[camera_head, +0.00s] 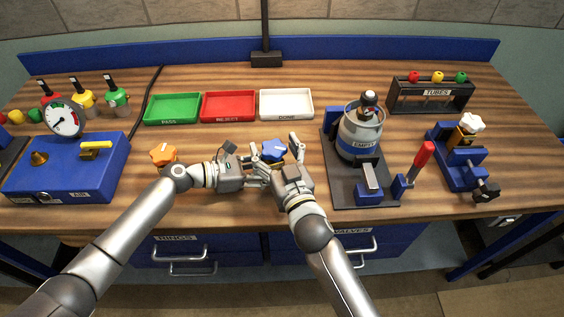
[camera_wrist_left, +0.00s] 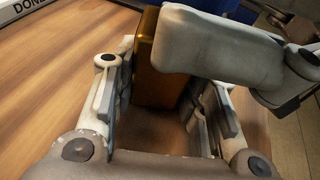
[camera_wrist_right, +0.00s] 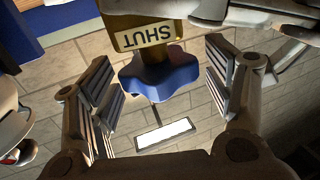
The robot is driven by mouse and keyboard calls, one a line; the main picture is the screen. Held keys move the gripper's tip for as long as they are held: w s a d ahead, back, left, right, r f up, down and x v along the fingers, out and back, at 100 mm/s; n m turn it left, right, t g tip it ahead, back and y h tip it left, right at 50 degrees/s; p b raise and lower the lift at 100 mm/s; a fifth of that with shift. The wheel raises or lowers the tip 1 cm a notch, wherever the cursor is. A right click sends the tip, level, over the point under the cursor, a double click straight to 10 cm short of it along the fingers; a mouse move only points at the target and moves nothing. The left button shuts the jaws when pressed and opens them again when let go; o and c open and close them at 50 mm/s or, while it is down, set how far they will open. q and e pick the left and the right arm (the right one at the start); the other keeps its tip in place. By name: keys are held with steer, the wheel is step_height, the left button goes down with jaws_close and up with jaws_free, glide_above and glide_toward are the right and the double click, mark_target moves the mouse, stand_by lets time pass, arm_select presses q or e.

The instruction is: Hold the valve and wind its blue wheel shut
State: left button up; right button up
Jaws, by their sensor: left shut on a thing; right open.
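The valve has a blue lobed wheel (camera_head: 273,149) and a brass body. The body (camera_wrist_right: 146,36) carries a label reading SHUT in the right wrist view, with the wheel (camera_wrist_right: 158,80) beside it. My left gripper (camera_head: 258,172) is shut on the brass body, which also shows in the left wrist view (camera_wrist_left: 150,65). My right gripper (camera_head: 283,156) is open, its fingers on either side of the wheel with gaps showing. The grippers hide much of the valve in the head view. Part of my right gripper crosses the left wrist view.
Green PASS (camera_head: 172,109), red REJECT (camera_head: 229,107) and white DONE (camera_head: 287,104) trays lie behind. An orange-wheeled valve (camera_head: 163,154) and blue gauge box (camera_head: 68,167) are left. The black-based canister stand (camera_head: 345,187) is close on the right, with a blue vise (camera_head: 456,169) beyond.

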steer(key=v, duration=1.1)
steer(key=shift+s+d, duration=0.15)
steer(key=shift+s, duration=0.1)
steer(key=w+d+n+g+y, duration=0.5)
steer(key=d+n+g+y, duration=0.15)
steer(key=y, duration=0.25)
steer(key=shift+n, duration=0.35)
steer(key=x, duration=1.2)
steer(key=shift+s+a, duration=0.2)
steer(key=shift+a, duration=0.1)
